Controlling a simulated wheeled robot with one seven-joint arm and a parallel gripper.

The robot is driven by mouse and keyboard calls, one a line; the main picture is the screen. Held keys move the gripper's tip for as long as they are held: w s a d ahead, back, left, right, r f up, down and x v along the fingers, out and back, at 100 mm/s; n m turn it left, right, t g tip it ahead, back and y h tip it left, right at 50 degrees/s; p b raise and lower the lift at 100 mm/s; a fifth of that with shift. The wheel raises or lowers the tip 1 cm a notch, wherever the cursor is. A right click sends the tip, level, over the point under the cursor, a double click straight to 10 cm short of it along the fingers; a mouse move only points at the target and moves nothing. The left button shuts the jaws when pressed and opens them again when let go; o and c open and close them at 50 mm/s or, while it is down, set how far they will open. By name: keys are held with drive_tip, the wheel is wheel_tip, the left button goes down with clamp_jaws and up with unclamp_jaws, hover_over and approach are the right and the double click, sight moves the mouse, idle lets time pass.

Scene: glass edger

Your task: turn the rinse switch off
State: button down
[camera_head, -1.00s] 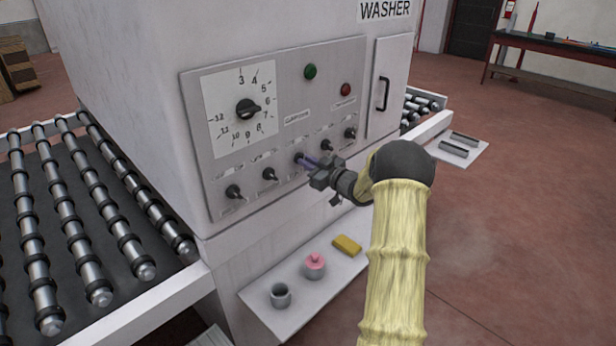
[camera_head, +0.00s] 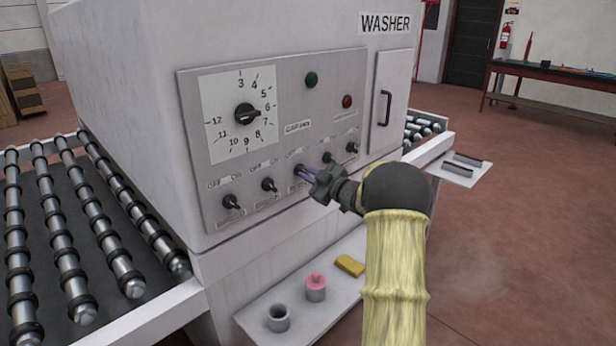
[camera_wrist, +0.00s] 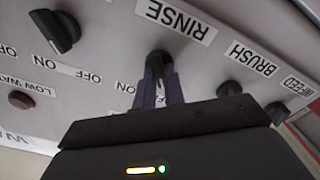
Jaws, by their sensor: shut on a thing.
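The rinse switch (camera_wrist: 158,61) is a small black knob below the RINSE label in the wrist view, with OFF and ON printed on its other side. In the head view it is the middle knob (camera_head: 299,169) of the lower row on the washer panel. My gripper (camera_wrist: 161,75) has its purple fingers closed around the knob. In the head view my gripper (camera_head: 306,173) reaches it from the right. The fingers partly hide the knob, so I cannot tell which way it points.
The brush switch (camera_wrist: 229,88) sits close beside my fingers, with another black knob (camera_wrist: 54,32) on the other side. A numbered dial (camera_head: 245,113) is above. A shelf below holds a grey cup (camera_head: 278,319), a pink-topped pot (camera_head: 316,289) and a yellow block (camera_head: 350,265).

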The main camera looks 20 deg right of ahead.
drive_tip(key=shift+f, duration=0.1)
drive_tip(key=c, duration=1.5)
unclamp_jaws()
drive_tip(key=shift+s, duration=0.1)
drive_tip(key=b+v, duration=0.3)
drive_tip(key=v, duration=1.4)
drive_tip(key=shift+s+d, duration=0.1)
